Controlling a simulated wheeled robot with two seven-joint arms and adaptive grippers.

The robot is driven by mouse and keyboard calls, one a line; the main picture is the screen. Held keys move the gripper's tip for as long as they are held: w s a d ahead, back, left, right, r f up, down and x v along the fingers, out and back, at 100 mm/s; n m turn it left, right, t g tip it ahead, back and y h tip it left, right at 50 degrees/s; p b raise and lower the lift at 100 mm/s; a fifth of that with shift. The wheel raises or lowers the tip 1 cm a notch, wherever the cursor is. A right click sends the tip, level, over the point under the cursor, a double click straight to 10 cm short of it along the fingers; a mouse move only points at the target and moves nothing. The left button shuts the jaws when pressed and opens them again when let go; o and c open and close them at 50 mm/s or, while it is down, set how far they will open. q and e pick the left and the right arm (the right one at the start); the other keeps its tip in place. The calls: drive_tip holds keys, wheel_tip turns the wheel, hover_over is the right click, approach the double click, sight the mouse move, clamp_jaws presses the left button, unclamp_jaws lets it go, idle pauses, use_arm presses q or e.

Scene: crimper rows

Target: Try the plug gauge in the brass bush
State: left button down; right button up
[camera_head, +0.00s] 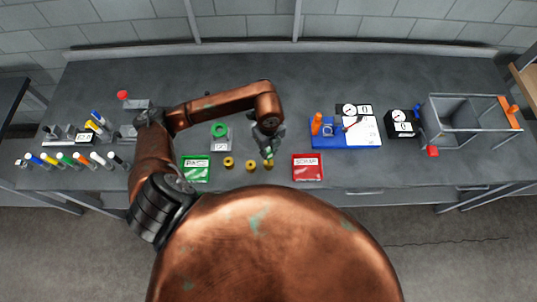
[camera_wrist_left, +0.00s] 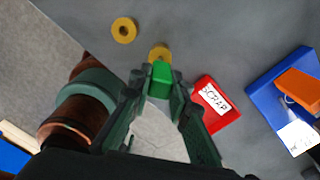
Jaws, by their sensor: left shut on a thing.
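My left gripper (camera_head: 268,146) is shut on the green plug gauge (camera_head: 267,154). The wrist view shows the gauge's green handle (camera_wrist_left: 161,73) between the fingertips (camera_wrist_left: 160,88). Three brass bushes stand in a row on the bench: a left one (camera_head: 228,162), a middle one (camera_head: 251,165) and a right one (camera_head: 269,164). The gauge is over or at the right bush, which the wrist view shows partly hidden (camera_wrist_left: 159,51) behind the handle. I cannot tell whether the gauge's end is inside its bore. My right gripper is not in view.
A green tray (camera_head: 196,175) lies left of the bushes, a red SCRAP tray (camera_head: 308,174) right. A grey block with a green ring (camera_head: 220,130) stands behind. Several coloured-handled gauges (camera_head: 75,161) line the left.

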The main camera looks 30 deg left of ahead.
use_arm(q)
drive_tip(key=shift+r+p, duration=1.05)
drive_tip(key=shift+r, duration=0.9)
